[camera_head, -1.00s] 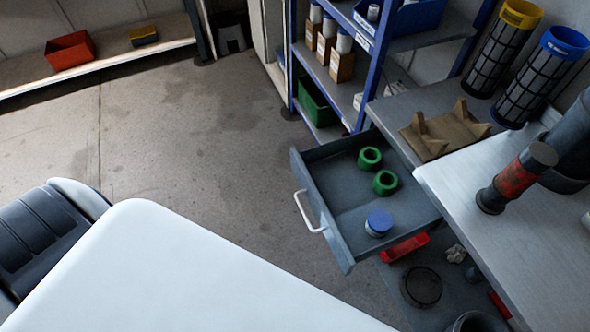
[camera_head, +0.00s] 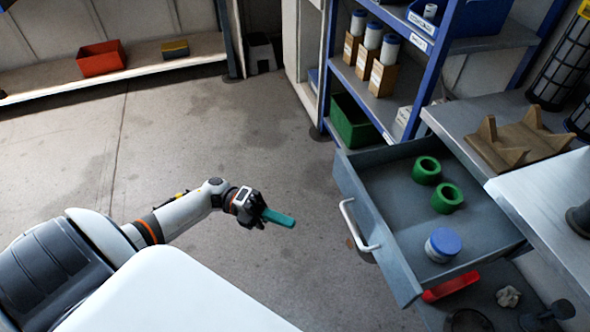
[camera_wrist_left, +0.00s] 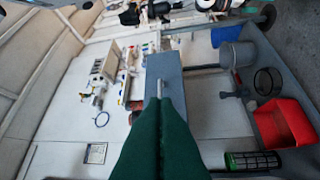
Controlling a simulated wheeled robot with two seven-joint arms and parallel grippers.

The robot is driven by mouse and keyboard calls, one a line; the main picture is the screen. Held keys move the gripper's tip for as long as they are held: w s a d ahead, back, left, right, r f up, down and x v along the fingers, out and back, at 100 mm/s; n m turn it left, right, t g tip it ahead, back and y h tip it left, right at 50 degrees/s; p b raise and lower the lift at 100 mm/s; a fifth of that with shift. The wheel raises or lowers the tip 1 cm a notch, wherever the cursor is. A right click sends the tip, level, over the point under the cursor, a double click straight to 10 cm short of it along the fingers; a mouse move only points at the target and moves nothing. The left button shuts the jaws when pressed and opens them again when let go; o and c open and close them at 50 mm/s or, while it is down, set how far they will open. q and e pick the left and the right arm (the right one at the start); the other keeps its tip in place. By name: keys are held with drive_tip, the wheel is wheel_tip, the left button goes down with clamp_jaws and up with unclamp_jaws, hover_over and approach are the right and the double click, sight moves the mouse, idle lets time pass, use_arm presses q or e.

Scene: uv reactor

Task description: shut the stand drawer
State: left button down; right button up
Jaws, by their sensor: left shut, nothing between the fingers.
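The grey stand drawer (camera_head: 402,208) is pulled out from the stand in the head view. Its pale bar handle (camera_head: 360,232) faces left, toward my left gripper (camera_head: 286,219). My left gripper's teal fingers are shut and empty, left of the handle and apart from it. In the left wrist view, the shut fingers (camera_wrist_left: 160,108) point toward a blue-grey panel that looks like the drawer front (camera_wrist_left: 168,68), with a small bar on it. Two green rings (camera_head: 427,170) and a blue-lidded jar (camera_head: 443,244) are in the drawer. My right gripper is out of view.
The stand's top (camera_head: 470,115) carries a wooden cradle (camera_head: 515,140). A blue-framed shelf (camera_head: 425,75) stands behind the drawer. The floor (camera_head: 230,135) left of the drawer is clear.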

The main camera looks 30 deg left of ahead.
use_arm(q)
drive_tip(key=w+d+r+p, duration=0.1)
drive_tip(key=w+d, duration=0.3)
drive_tip(key=d, duration=0.6)
drive_tip(key=shift+d+r, duration=0.15)
drive_tip(key=shift+r, duration=0.25)
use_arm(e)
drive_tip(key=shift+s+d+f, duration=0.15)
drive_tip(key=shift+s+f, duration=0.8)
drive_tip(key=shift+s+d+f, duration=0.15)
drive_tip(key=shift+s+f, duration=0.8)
use_arm(q)
drive_tip(key=shift+w, duration=0.1)
